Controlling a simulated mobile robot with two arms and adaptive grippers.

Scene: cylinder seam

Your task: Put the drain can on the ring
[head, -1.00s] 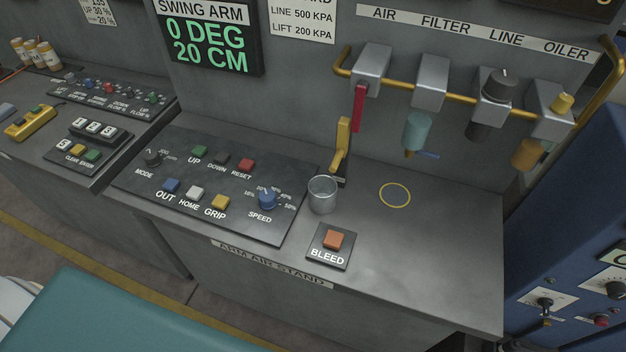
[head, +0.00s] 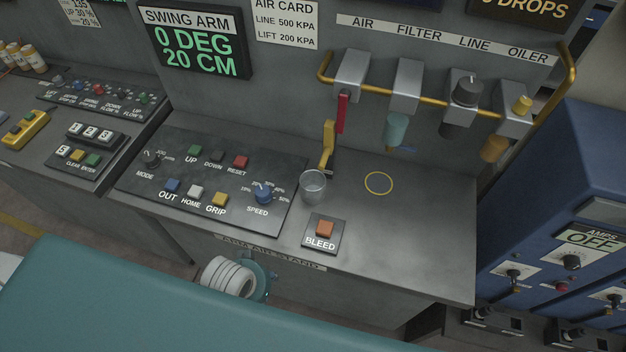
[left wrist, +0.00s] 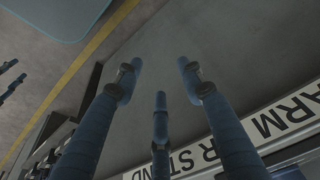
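In the head view a white and teal part of my arm shows low, before the stand front. My right gripper is not in view.
The BLEED button (head: 325,229) sits in front of the can. A button panel (head: 215,180) lies to its left. The yellow lever (head: 328,146) and a hanging teal filter bowl (head: 396,128) are behind. The stand top right of the ring is clear. A blue cabinet (head: 560,190) stands at right.

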